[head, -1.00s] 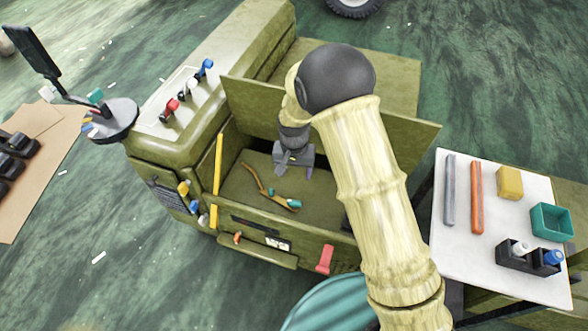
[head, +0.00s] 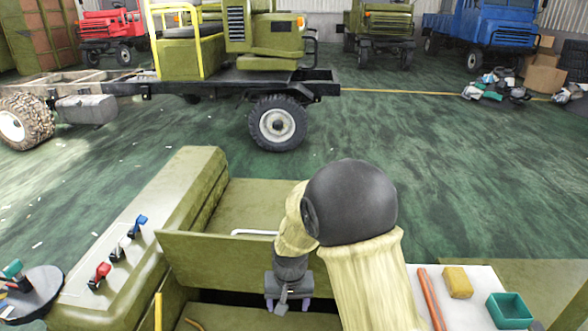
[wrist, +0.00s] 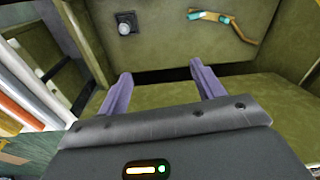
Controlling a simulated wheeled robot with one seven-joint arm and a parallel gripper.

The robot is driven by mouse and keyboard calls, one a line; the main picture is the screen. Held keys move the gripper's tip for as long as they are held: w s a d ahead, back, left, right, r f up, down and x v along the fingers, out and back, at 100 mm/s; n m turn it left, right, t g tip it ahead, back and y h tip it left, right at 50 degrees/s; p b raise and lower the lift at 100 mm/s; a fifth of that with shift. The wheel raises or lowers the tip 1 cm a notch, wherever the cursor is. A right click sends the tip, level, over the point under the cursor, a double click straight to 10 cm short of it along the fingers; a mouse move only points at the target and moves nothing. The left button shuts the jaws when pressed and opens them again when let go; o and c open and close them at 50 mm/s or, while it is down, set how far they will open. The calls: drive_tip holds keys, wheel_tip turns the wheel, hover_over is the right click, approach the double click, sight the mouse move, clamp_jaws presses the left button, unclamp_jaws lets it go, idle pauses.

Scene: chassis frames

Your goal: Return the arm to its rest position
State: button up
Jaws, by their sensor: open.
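My arm reaches forward from the lower right in the head view, with a black ball-shaped joint (head: 350,202) and pale yellow links (head: 365,275). My gripper (head: 287,300) hangs below it, pointing down by the olive panel of the open box. In the wrist view my gripper (wrist: 160,85) shows two purple fingers spread apart with nothing between them. A yellow-handled tool with teal parts (wrist: 238,30) lies on the box floor beyond the fingers, apart from them.
The olive box panel (head: 215,264) stands close to my gripper. Colored switches (head: 118,253) are on the left. At right, a white board (head: 470,310) holds an orange bar (head: 432,298), a yellow block (head: 457,282) and a teal tray (head: 509,310). Trucks stand across open green floor.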

drive_tip(key=s+d+r+t, duration=0.1)
drive_tip(key=s+d+r, duration=0.45)
drive_tip(key=d, duration=0.35)
drive_tip(key=s+d+r+t, duration=0.1)
drive_tip(key=s+d+r, duration=0.3)
drive_tip(key=s+d, duration=0.35)
wheel_tip(320, 180, up, 15)
drive_tip(key=p, duration=1.5)
drive_tip(key=shift+w+d+m+p, duration=0.25)
drive_tip(key=shift+w+m+p, duration=0.05)
drive_tip(key=shift+p, duration=0.1)
